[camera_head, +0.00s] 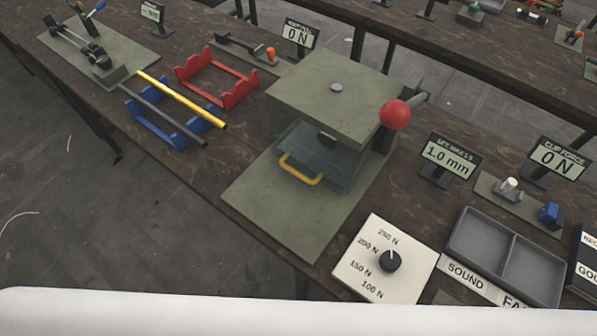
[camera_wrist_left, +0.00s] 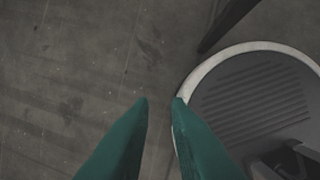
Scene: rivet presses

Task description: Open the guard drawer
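The guard drawer (camera_head: 318,160) is a clear box with a yellow handle (camera_head: 300,170) on its front. It sits under the olive top block of the rivet press (camera_head: 335,100), and its front stands over the press's base plate (camera_head: 275,207). How far in it is pushed I cannot tell. My left gripper (camera_wrist_left: 160,100) shows in the left wrist view as two green fingers with a gap between them, empty, above the grey floor. It is away from the drawer. Neither gripper shows in the head view.
A red ball-ended lever (camera_head: 395,114) rises at the press's right. A dial plate (camera_head: 386,262) lies in front, and a grey two-part tray (camera_head: 508,255) to its right. Blue (camera_head: 160,128) and red (camera_head: 217,80) racks stand left. Floor is clear left of the table.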

